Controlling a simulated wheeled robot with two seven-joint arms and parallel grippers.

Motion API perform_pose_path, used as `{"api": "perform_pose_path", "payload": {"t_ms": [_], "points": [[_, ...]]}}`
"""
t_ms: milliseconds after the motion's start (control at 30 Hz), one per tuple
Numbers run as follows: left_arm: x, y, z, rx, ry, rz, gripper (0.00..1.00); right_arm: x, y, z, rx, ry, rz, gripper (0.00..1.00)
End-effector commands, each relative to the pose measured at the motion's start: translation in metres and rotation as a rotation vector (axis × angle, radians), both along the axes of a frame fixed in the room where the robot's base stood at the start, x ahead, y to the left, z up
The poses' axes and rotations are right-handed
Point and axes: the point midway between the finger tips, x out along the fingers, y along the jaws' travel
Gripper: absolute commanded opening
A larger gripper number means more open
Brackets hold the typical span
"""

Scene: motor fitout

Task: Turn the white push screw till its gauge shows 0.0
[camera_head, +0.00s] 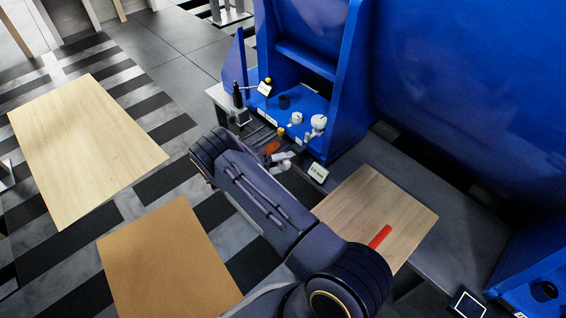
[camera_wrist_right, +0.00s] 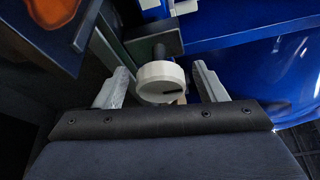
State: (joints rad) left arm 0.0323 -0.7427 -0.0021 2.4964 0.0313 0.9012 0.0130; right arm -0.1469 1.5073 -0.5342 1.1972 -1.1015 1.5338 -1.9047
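A round white knob (camera_wrist_right: 160,84), which looks like the push screw, sits on a dark shaft in the right wrist view. A dark slot marks its face. My right gripper (camera_wrist_right: 160,77) is open, with one finger on each side of the knob and a visible gap at both sides. In the head view my right gripper (camera_head: 278,158) is at the front of the blue motor frame, and I cannot clearly make out the knob there. A small white readout plate (camera_head: 318,172) stands just right of the gripper; its digits are too small to read surely. My left gripper is not in view.
The blue frame (camera_head: 345,75) rises behind the gripper. A wooden board (camera_head: 400,208) with a red strip (camera_head: 380,236) lies to the right of my arm.

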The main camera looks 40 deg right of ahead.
Motion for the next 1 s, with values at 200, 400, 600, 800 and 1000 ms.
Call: {"api": "perform_pose_path", "payload": {"t_ms": [200, 400, 600, 800, 1000], "points": [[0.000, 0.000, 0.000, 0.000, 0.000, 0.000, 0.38, 0.000, 0.000, 0.000, -0.001, 0.000, -0.002, 0.65], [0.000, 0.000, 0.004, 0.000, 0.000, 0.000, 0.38, 0.004, 0.014, 0.002, 0.000, -0.001, 0.000, 0.65], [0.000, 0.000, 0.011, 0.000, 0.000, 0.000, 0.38, 0.015, 0.048, 0.005, 0.000, -0.001, 0.001, 0.65], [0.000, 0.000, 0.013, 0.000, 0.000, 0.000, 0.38, 0.022, 0.070, 0.006, 0.000, 0.000, 0.000, 0.65], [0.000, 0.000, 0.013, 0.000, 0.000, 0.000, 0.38, 0.023, 0.075, 0.005, 0.000, 0.001, -0.001, 0.65]]}}
